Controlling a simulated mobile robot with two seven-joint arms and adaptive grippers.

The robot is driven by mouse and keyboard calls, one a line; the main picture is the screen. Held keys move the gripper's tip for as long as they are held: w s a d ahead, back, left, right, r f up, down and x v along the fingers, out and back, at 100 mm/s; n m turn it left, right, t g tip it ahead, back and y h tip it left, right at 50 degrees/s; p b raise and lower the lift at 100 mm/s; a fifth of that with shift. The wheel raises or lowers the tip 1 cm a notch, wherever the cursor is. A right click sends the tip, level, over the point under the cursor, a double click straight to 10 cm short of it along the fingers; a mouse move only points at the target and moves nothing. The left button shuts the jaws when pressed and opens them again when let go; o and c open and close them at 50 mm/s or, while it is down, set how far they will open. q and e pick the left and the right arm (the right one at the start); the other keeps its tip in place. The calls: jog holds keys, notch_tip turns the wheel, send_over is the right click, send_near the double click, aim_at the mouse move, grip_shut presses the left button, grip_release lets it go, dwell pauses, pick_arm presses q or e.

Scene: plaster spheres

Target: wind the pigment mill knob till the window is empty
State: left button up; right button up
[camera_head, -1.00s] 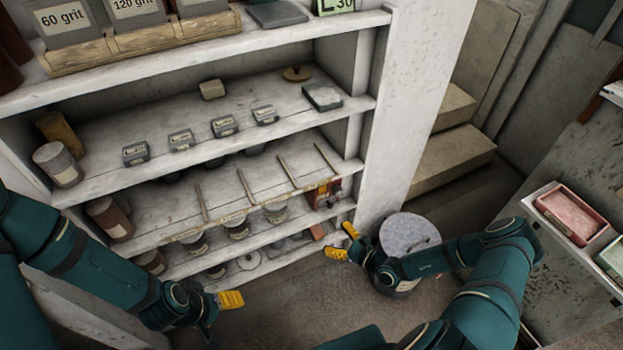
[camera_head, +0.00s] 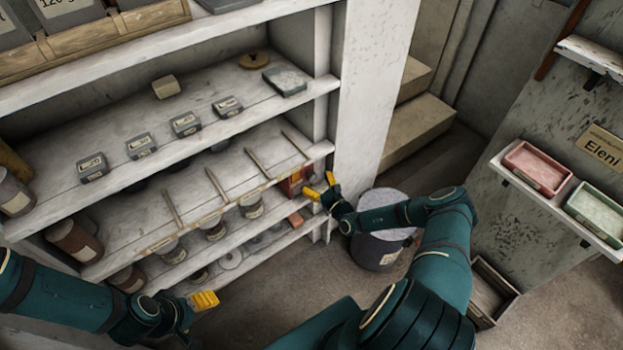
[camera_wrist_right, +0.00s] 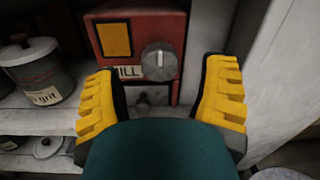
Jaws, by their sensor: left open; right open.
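The pigment mill (camera_wrist_right: 130,30) is a red box labelled "MILL" on a shelf, straight ahead in the right wrist view. Its window (camera_wrist_right: 116,40) is filled with yellow. Its round grey knob (camera_wrist_right: 159,61) carries a pale mark pointing up. A smaller dark fitting sits below the knob. My right gripper (camera_wrist_right: 160,95) is open, its yellow fingers either side of the knob and apart from it. In the head view the mill (camera_head: 294,183) is partly behind my right gripper (camera_head: 321,187). My left gripper (camera_head: 205,300) is at the lower left, away from the mill, with nothing seen in it.
A white shelf post (camera_wrist_right: 250,70) stands close to the right of the mill. A lidded "grit" jar (camera_wrist_right: 35,70) stands to its left. A grey drum (camera_head: 375,250) stands on the floor under my right wrist. Wall trays (camera_head: 537,167) hang at the right.

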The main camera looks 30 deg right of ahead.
aim_at(313, 179)
jog(key=shift+w+a+b, duration=0.1)
jog(key=shift+w+b, duration=0.2)
jog(key=shift+w, duration=1.4)
jog(key=c, duration=1.2)
jog(key=shift+m, duration=0.3)
